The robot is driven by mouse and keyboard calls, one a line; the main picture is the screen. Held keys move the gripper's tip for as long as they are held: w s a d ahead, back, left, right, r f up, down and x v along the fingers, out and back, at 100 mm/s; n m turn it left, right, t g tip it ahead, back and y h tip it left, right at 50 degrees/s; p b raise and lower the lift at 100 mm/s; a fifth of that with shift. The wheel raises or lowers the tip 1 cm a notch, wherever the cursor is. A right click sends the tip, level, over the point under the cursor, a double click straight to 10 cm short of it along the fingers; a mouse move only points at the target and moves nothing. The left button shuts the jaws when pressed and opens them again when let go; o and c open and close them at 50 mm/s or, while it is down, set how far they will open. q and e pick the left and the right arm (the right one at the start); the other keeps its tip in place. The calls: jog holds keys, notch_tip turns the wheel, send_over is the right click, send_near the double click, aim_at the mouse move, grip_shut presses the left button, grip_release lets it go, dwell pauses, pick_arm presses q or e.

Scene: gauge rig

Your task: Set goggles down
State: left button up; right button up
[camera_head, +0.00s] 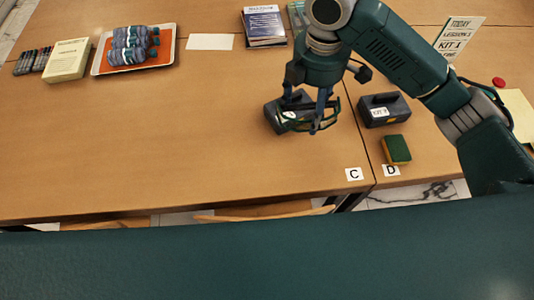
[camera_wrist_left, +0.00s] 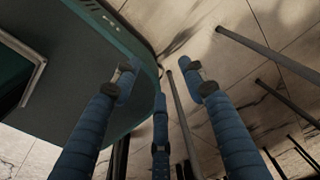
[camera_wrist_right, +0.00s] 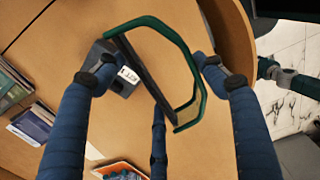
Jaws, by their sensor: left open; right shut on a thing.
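The goggles (camera_head: 331,122), with a green frame and a dark edge, are in my right gripper (camera_head: 314,116) above the wooden table. In the right wrist view the goggles (camera_wrist_right: 145,78) lie across the space between the fingers, which are shut on them. A dark kit box (camera_head: 275,118) with a white label is just below and behind them in the head view; it also shows in the right wrist view (camera_wrist_right: 122,86). I cannot tell whether the goggles touch the box. My left gripper (camera_wrist_left: 160,80) is open and empty over the floor, beside my dark green base.
A second kit box (camera_head: 384,110) and a green-yellow sponge (camera_head: 396,149) stand right of the table seam. Cards C (camera_head: 354,174) and D (camera_head: 390,170) lie near the front edge. A tray (camera_head: 98,62) and books (camera_head: 263,25) are behind. The table's left middle is clear.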

jog(key=shift+a+f, duration=0.2)
jog(key=shift+a, duration=0.05)
notch_tip(320, 180, down, 8)
jog(key=p, duration=0.1)
send_over(298, 155)
notch_tip(298, 155, down, 7)
jog(key=shift+a+r, duration=0.1)
jog(key=shift+r, duration=0.1)
jog(key=shift+f, duration=0.7)
notch_tip(298, 155, down, 4)
jog(key=shift+r, duration=0.15)
pick_arm(q)
jog(key=shift+w+d+r, duration=0.1)
jog(key=shift+d+r, duration=0.65)
jog(key=shift+r, duration=0.1)
jog(key=shift+d, duration=0.2)
pick_arm(e)
jog(key=o, duration=1.2)
jog(key=shift+c, duration=0.2)
